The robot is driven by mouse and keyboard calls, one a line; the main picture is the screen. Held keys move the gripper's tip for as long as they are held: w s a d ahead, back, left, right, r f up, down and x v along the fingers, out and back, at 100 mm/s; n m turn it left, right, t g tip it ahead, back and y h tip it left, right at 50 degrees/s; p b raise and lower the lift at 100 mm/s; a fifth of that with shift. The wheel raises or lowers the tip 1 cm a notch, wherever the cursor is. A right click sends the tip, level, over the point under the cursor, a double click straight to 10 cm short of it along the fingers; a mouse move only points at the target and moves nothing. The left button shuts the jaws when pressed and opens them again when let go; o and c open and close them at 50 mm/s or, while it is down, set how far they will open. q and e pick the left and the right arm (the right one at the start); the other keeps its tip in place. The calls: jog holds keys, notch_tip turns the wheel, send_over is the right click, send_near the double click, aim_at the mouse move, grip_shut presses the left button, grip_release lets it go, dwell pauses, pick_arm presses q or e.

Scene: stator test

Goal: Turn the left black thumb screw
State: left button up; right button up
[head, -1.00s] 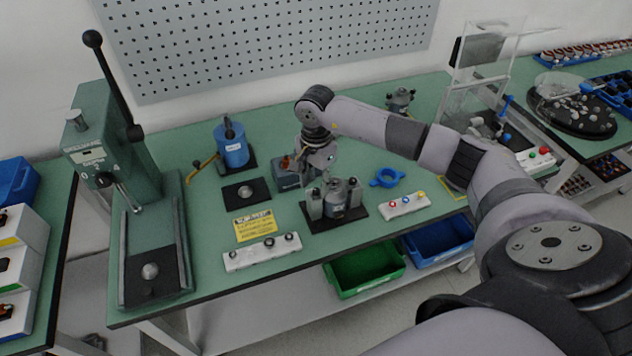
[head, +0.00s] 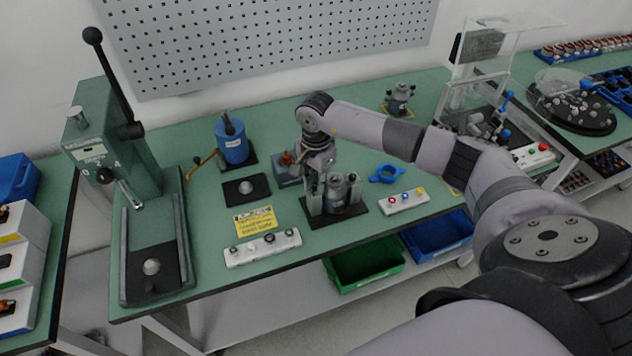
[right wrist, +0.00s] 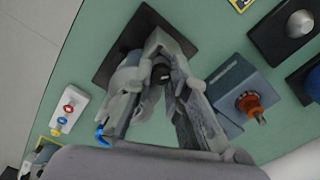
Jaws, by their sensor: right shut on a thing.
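The test fixture (head: 337,194) is a grey metal unit with upright posts on a black base plate (head: 316,222), near the front middle of the bench. My right gripper (head: 316,188) points down over its left side. In the right wrist view, the fingers of my right gripper (right wrist: 162,68) close around a small black thumb screw (right wrist: 160,73) at the fixture, and only its dark top shows between them. The fingers hide most of the left post. The black base plate also shows there (right wrist: 112,65). My left gripper is out of view.
A button box (head: 403,201) and a blue ring (head: 387,174) lie right of the fixture. A grey-blue box with an orange knob (right wrist: 229,90) stands close to my right gripper. A yellow label (head: 254,221) and a switch strip (head: 262,248) lie to the left.

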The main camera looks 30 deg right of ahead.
grip_shut()
jog(key=shift+w+f+m+b, duration=0.1)
jog(key=shift+m+b, duration=0.95)
jog(key=shift+m, duration=0.55)
jog(key=o, duration=0.8)
grip_release()
